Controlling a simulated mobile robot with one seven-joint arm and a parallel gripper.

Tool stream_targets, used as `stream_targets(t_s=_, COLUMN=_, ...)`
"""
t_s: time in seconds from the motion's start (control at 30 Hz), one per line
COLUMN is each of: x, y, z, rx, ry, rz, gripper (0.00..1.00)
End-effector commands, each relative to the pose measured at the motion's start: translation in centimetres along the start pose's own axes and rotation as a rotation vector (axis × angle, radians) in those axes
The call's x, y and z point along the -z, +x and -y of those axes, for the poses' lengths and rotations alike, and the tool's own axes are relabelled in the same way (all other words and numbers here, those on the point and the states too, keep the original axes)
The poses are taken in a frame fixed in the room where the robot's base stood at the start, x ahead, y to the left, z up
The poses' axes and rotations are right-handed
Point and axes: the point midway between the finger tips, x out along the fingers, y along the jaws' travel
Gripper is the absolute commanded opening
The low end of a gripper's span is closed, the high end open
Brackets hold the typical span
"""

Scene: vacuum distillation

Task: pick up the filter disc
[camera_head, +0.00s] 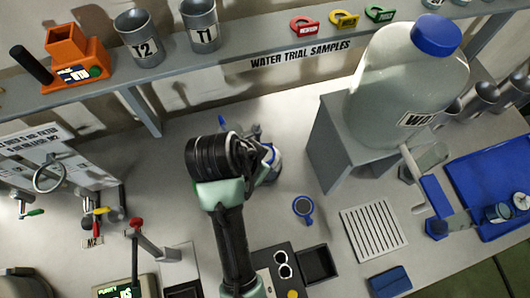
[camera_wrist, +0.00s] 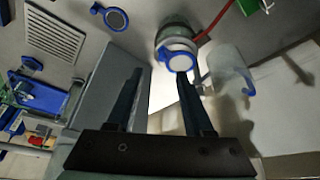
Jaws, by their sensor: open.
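A blue-rimmed round disc with a grey face and a small tab, which looks like the filter disc (camera_head: 303,207), lies flat on the bench right of my arm. It also shows at the top of the wrist view (camera_wrist: 115,18), beyond and left of my fingers. My gripper (camera_wrist: 157,80) is open, with its two dark fingers apart and nothing between them. A second blue-ringed white round top (camera_wrist: 180,62) sits on a greenish vessel (camera_wrist: 172,35) by the right fingertip. In the head view my wrist mostly hides my gripper and this vessel.
A clear cup with a blue part (camera_wrist: 232,72) stands right of the fingers. A large water bottle (camera_head: 408,85) sits on a grey stand (camera_head: 335,150). A slotted plate (camera_head: 373,228) and blue tray (camera_head: 495,170) lie to the right. A shelf (camera_head: 270,45) runs across the back.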

Motion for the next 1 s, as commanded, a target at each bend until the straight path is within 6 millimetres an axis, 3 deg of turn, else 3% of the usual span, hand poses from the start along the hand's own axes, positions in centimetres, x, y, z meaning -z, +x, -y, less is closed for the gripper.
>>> stream_targets(t_s=0.1, x=0.0, y=1.7, z=-0.1, rx=-0.002, ry=0.0, rz=0.002, gripper=0.52)
stream_targets(t_s=0.37, x=0.1, y=3.3, z=0.1, rx=0.0, ry=-0.001, rz=0.0, gripper=0.52)
stream_targets(t_s=0.7, x=-0.1, y=7.3, z=0.4, rx=0.002, ry=-0.001, rz=0.0, gripper=0.52)
stream_targets(t_s=1.0, x=-0.1, y=7.7, z=0.4, rx=0.004, ry=0.0, rz=-0.002, gripper=0.52)
